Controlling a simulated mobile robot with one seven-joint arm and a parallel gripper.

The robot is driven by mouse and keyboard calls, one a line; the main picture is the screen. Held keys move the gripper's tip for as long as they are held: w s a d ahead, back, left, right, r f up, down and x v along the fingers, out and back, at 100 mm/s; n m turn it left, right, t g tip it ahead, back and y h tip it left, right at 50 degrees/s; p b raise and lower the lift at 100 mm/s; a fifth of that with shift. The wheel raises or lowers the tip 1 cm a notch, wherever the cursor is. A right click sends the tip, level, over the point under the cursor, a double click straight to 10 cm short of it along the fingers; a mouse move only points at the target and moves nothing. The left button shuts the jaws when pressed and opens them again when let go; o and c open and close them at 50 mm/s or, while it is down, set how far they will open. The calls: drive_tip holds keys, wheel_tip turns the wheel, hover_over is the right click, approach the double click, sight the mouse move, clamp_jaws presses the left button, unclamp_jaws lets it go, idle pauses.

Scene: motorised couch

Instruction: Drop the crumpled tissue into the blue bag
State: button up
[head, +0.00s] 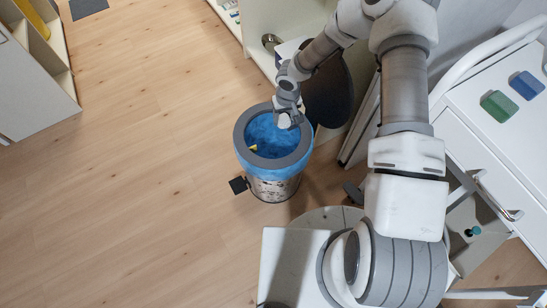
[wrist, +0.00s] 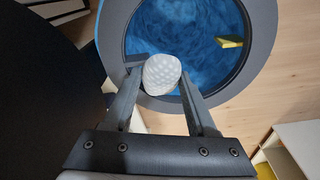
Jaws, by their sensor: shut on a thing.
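The crumpled tissue (wrist: 162,74) is a whitish dotted lump held between the fingertips of my gripper (wrist: 161,88) in the wrist view. My gripper is shut on it. In the head view the tissue (head: 284,121) shows as a small pale lump below my gripper (head: 287,112). The blue bag (head: 262,131) lines a round bin with a grey rim (head: 243,150). The tissue appears over the bag's opening, near the rim on the arm side; its exact height is unclear. The bag's inside (wrist: 200,25) also shows in the wrist view.
A small yellow item (head: 253,147) lies inside the bag. A dark round lid (head: 328,90) stands raised beside the bin, close to my arm. A white cart (head: 500,110) with green and blue items is at the right. Wooden floor (head: 150,180) is clear at the left.

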drive_tip(key=o, duration=1.4)
drive_tip(key=shift+c, duration=0.2)
wheel_tip(320, 180, up, 17)
drive_tip(key=s+p, duration=0.2)
drive_tip(key=p, duration=0.3)
drive_tip(key=shift+d+r+p, duration=0.15)
drive_tip(key=shift+d+p, duration=0.2)
drive_tip(key=shift+p, duration=0.05)
